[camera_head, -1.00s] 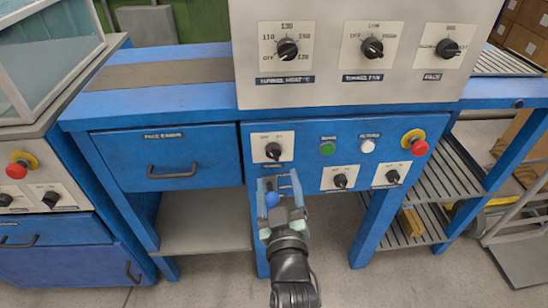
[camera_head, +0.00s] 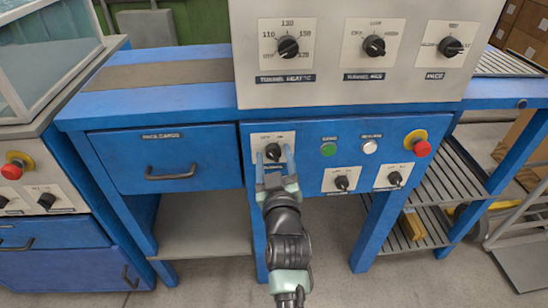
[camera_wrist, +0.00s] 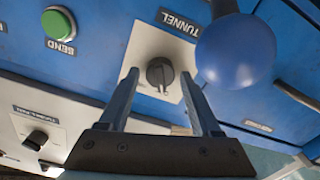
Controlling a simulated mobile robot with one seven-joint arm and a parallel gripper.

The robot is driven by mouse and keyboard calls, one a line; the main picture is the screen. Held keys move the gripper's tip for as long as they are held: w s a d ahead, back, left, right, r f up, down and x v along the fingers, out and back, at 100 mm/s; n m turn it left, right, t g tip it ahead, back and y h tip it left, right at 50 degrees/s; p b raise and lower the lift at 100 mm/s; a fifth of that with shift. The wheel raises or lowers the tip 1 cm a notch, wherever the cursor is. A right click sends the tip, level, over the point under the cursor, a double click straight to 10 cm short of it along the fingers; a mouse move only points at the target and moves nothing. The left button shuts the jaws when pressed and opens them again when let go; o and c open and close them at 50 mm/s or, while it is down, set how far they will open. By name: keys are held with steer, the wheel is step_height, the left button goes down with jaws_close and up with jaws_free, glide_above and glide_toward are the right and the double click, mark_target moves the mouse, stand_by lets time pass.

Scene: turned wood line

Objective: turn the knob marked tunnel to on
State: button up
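The tunnel knob (camera_head: 273,151) is a dark rotary knob on a white plate at the left of the blue lower panel. In the wrist view the knob (camera_wrist: 160,72) sits beside an upside-down TUNNEL label (camera_wrist: 181,23). Its small pale mark faces the bottom of that picture; I cannot tell which setting it marks. My gripper (camera_head: 275,157) is open, with one finger on each side of the knob. In the wrist view the gripper (camera_wrist: 159,77) shows gaps between both fingertips and the knob.
A blue ball (camera_wrist: 235,50) stands close beside one finger in the wrist view. A green button (camera_head: 328,149), a white button (camera_head: 369,147) and a red stop button (camera_head: 420,147) lie to the right. A drawer (camera_head: 165,160) lies to the left. Larger knobs sit above.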

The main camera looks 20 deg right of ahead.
jaws_close()
steer(key=shift+m, duration=0.3)
steer(key=m+p, duration=0.1)
steer(key=m, duration=0.4)
steer(key=shift+m+p, duration=0.3)
steer(key=m+p, duration=0.1)
steer(key=m, duration=0.4)
steer(key=shift+d+m, duration=0.1)
steer(key=shift+m, duration=0.2)
steer(key=shift+f, duration=0.1)
steer(key=shift+o, duration=1.2)
jaws_free()
